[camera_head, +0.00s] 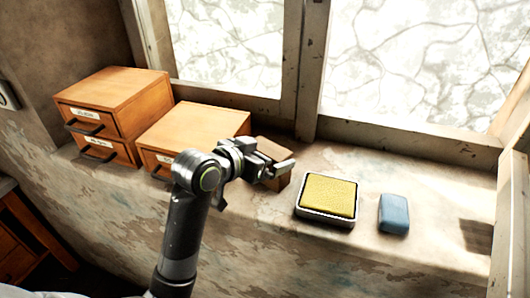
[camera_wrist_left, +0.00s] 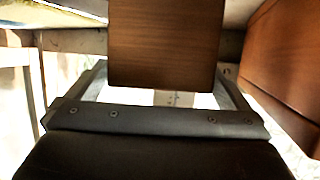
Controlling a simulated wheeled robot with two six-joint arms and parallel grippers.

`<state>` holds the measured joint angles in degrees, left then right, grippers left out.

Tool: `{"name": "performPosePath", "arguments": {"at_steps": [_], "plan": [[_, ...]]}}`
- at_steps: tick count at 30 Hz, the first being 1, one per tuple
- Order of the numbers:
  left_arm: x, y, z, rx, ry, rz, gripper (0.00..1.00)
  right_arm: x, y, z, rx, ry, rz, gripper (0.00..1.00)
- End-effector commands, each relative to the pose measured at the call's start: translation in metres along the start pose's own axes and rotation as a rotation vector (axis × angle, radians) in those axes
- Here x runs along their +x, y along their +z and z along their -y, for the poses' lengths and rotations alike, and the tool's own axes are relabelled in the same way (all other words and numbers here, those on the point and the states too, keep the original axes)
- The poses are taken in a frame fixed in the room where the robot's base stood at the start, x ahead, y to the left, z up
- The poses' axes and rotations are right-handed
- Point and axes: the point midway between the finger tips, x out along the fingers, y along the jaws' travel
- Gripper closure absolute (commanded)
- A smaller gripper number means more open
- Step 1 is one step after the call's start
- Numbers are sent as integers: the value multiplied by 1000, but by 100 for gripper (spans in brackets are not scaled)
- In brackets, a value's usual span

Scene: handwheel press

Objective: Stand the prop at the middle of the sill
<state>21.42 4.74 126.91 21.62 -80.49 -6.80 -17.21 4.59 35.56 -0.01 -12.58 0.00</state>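A small brown wooden block (camera_head: 272,149), which looks like the prop, is at the sill (camera_head: 340,160) just right of the lower drawer box. My left gripper (camera_head: 268,168) is around it, one finger showing on its near side. In the left wrist view the block (camera_wrist_left: 163,45) fills the space between the two fingers (camera_wrist_left: 163,85), whose tips meet its sides. The gripper looks shut on it. Whether the block's base touches the sill is unclear. My right gripper is not in view.
A two-drawer wooden box (camera_head: 115,88) and a lower drawer box (camera_head: 200,122) stand on the left. A yellow pad in a metal tray (camera_head: 327,222) and a blue block (camera_head: 394,214) lie to the right. The window frame (camera_head: 400,125) runs behind.

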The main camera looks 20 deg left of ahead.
Motion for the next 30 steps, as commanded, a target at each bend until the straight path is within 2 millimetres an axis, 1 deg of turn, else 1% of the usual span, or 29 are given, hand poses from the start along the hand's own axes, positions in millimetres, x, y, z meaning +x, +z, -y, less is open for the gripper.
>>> {"name": "performPosePath", "arguments": {"at_steps": [5,8,11,18,22,23,24,30], "plan": [[-2,-3,0,1,0,-1,0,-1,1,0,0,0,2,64],[-9,-2,1,3,-2,-1,0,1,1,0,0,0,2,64],[-23,-1,1,5,-2,-2,0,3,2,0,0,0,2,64],[-69,-2,2,7,-4,-1,0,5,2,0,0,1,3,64],[-90,-2,1,8,-3,-1,0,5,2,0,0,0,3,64],[-95,-3,1,6,-2,1,0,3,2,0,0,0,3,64],[-96,-6,0,-3,2,5,0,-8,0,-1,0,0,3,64],[-105,-7,0,-4,6,5,0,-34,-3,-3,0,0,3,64]]}}
